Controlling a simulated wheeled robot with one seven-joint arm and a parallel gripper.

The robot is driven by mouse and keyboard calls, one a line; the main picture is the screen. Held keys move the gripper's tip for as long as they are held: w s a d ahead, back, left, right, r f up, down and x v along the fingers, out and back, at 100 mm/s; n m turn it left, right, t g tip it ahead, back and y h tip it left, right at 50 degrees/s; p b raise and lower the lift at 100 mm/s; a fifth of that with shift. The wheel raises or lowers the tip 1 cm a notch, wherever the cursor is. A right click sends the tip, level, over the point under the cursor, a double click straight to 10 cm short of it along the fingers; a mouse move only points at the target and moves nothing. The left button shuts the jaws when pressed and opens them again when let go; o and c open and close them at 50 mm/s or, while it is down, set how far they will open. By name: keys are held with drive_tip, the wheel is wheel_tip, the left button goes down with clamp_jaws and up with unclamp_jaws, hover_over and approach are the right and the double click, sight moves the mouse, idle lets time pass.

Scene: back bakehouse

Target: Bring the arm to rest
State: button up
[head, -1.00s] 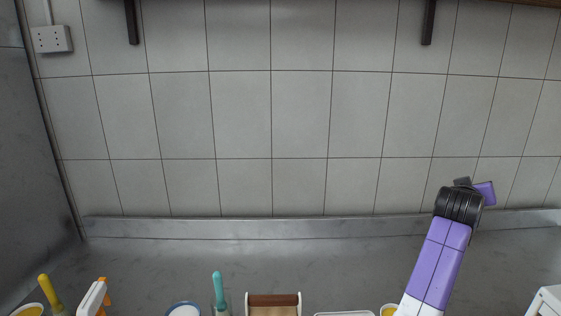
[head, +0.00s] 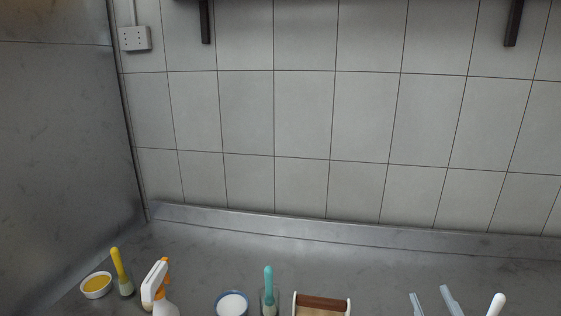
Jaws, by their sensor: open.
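My gripper (head: 432,300) shows only as two pale blue-grey fingertips at the bottom edge of the head view, right of the middle. The fingertips stand apart with nothing visible between them, so it is open. The rest of the gripper and the arm are below the picture. The fingertips show to the right of a wooden-handled box and left of a white rounded handle.
On the steel counter (head: 200,245) stand a yellow-filled bowl (head: 96,285), a yellow-handled brush (head: 117,268), a spray bottle (head: 158,290), a white-filled bowl (head: 232,304), a teal-handled brush (head: 268,282), the wooden-handled box (head: 322,303) and the white handle (head: 497,304). The back is clear.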

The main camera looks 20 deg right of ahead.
drive_tip(key=s+a+f+g+y, duration=0.2)
drive_tip(key=s+a+f, duration=0.3)
drive_tip(key=s+a, duration=0.5)
drive_tip(key=s+a+f+g+y, duration=0.2)
drive_tip(key=s+a+f+y, duration=0.3)
drive_tip(key=s+a, duration=0.4)
drive_tip(key=s+f, duration=0.1)
drive_tip(key=s, duration=0.4)
drive_tip(key=shift+a+g, duration=0.3)
drive_tip(key=shift+a, duration=0.05)
